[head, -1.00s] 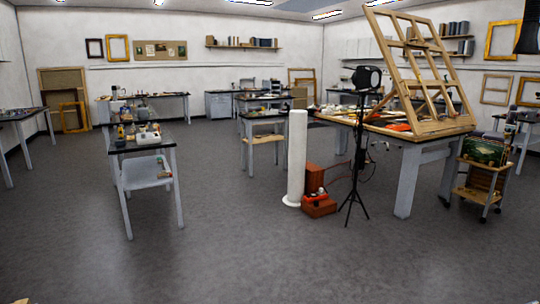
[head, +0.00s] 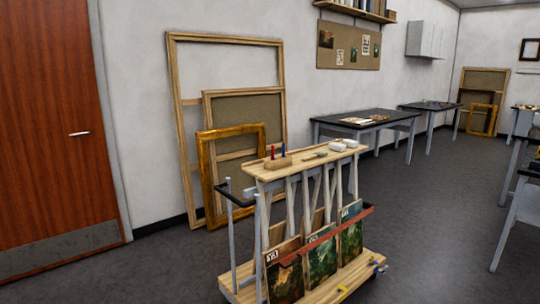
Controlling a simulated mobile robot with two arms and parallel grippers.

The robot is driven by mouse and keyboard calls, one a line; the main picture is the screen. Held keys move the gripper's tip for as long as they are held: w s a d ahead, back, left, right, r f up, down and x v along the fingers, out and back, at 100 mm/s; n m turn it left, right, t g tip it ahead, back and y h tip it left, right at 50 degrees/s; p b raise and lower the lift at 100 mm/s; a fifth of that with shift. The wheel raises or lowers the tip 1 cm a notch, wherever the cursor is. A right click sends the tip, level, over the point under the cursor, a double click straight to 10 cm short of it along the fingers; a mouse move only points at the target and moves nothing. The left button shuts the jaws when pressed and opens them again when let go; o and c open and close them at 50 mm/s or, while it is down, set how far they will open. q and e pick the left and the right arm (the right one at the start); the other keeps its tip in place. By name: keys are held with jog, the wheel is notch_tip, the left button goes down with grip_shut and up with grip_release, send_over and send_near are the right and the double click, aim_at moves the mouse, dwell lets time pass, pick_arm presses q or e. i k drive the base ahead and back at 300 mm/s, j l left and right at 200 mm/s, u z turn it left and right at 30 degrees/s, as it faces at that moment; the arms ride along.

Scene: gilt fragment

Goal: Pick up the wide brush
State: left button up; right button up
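I cannot make out a wide brush for certain in the head view. A wooden cart (head: 300,165) stands in the centre. On its top are a block with red and blue upright pieces (head: 278,160), a small flat item (head: 314,155) too small to identify, and pale rounded items (head: 343,145). Neither of my grippers is in view.
Paintings (head: 322,257) lean in the cart's lower part, behind a red rail. A red-brown door (head: 50,130) is at the left. Dark-topped tables (head: 365,124) stand along the wall. Grey floor (head: 440,230) is free right of the cart.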

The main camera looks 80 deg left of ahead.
aim_at(320, 154)
jog(key=u, duration=2.65)
jog(key=i+l+u, duration=0.1)
jog(key=u, duration=0.25)
jog(key=i+l+u, duration=0.1)
jog(key=u, duration=0.3)
jog(key=i+l+u, duration=0.1)
jog(key=u, duration=0.25)
jog(key=i+l+u, duration=0.3)
jog(key=l, duration=0.5)
jog(key=l+u, duration=0.3)
jog(key=l, duration=0.5)
jog(key=l+u, duration=0.3)
jog(key=l, duration=0.6)
jog(key=i, duration=0.05)
